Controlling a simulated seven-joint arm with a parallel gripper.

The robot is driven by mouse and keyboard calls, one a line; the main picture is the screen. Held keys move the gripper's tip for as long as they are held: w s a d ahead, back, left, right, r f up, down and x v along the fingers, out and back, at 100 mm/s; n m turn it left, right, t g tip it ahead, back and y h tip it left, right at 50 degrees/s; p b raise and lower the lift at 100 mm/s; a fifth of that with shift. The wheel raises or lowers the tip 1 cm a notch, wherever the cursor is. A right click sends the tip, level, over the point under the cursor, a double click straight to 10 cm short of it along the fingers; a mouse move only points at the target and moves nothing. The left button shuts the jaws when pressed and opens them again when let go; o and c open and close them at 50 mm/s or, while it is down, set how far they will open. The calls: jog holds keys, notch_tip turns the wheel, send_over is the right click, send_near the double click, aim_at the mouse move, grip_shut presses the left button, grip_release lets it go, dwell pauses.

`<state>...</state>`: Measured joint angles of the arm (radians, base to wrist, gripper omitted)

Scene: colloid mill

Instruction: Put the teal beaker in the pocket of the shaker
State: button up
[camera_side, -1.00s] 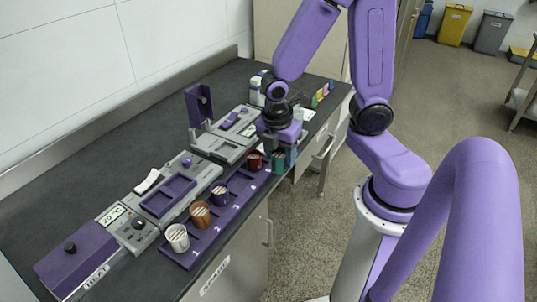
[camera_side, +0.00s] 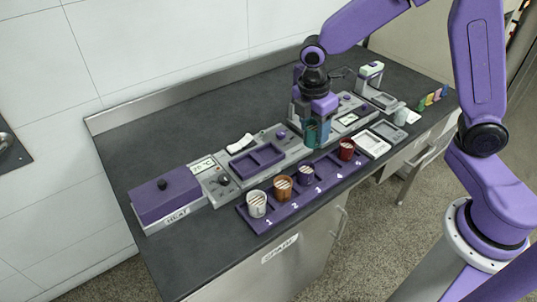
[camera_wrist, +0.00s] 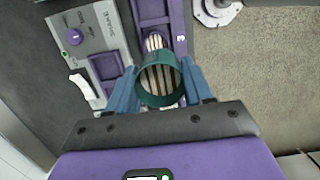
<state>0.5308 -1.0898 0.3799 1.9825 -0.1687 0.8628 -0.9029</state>
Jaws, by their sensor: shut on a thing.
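My gripper (camera_side: 312,130) is shut on the teal beaker (camera_side: 311,138) and holds it upright above the bench, behind the numbered rack and to the right of the shaker's pocket. In the wrist view the teal beaker (camera_wrist: 160,103) sits between the two blue fingers of my gripper (camera_wrist: 159,90), and its round rim shows. The shaker is a grey unit with a knob, and its purple pocket (camera_side: 257,160) looks empty, left of the beaker. In the wrist view part of the shaker (camera_wrist: 82,32) shows on the left.
The purple rack (camera_side: 262,226) in front holds a white beaker (camera_side: 256,205), an orange one (camera_side: 282,188), a dark purple one (camera_side: 304,176) and a red one (camera_side: 346,150). A purple heater box (camera_side: 165,197) stands left. Several grey machines are on the right. Bare bench lies at the back left.

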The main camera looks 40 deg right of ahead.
jog(key=w+a+f, duration=0.1)
jog(key=w+f, duration=0.2)
jog(key=w, duration=0.1)
jog(key=w+a+f, duration=0.1)
jog(key=w+f, duration=0.2)
jog(key=w, duration=0.2)
jog(key=w+a+f, duration=0.1)
jog(key=w+f, duration=0.2)
jog(key=w, duration=0.1)
jog(key=shift+w+f, duration=0.1)
jog(key=shift+w, duration=0.1)
jog(key=shift+w+a+f, duration=0.1)
jog(key=shift+w+f, duration=0.05)
jog(key=shift+f, duration=0.8)
jog(key=shift+w+f, duration=0.15)
jog(key=shift+f, duration=0.75)
jog(key=shift+f, duration=0.2)
jog(key=o, duration=1)
jog(key=shift+o, duration=0.2)
jog(key=shift+r, duration=0.15)
notch_tip(320, 180, up, 12)
jog(key=a, duration=0.1)
jog(key=shift+a, duration=0.35)
